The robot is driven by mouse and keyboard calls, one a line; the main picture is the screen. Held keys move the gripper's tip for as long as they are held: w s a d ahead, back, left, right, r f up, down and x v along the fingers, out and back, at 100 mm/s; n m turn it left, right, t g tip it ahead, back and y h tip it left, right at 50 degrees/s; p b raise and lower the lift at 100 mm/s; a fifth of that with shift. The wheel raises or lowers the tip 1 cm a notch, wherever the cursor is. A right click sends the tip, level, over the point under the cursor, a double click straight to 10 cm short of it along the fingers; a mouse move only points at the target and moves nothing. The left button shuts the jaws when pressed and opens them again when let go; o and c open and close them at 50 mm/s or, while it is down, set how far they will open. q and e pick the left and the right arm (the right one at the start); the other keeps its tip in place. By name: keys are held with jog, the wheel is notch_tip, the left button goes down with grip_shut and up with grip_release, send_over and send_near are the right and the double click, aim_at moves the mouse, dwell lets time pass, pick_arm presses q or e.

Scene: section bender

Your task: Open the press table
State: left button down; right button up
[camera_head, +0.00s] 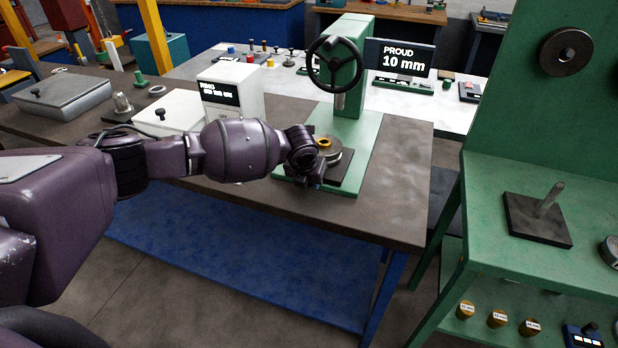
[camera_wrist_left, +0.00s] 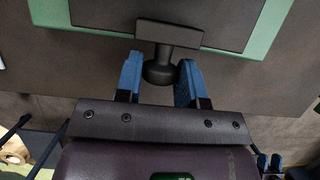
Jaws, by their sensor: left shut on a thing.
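The green press (camera_head: 345,95) stands on the workbench with a black handwheel (camera_head: 335,62) on top. Its press table is a dark plate (camera_head: 351,168) at the foot, bearing a round metal part with a yellow-orange centre (camera_head: 324,143). In the left wrist view the dark plate (camera_wrist_left: 120,14) has a black handle (camera_wrist_left: 168,33) on its front edge, ending in a round knob (camera_wrist_left: 160,72). My left gripper (camera_wrist_left: 160,80) is shut on this knob, a blue finger at each side. In the head view my left gripper (camera_head: 308,178) is at the plate's front corner, its fingers mostly hidden.
The workbench (camera_head: 392,205) is bare right of the press and in front. A display (camera_head: 401,55) behind reads "PROUD 10 mm". A white box (camera_head: 232,85) with a screen stands left. A green stand (camera_head: 545,190) with a dark pegged plate is at right.

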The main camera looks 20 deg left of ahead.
pick_arm(q)
jog(key=c, duration=0.7)
grip_release()
jog(key=shift+c, duration=0.2)
jog(key=v, duration=1.1)
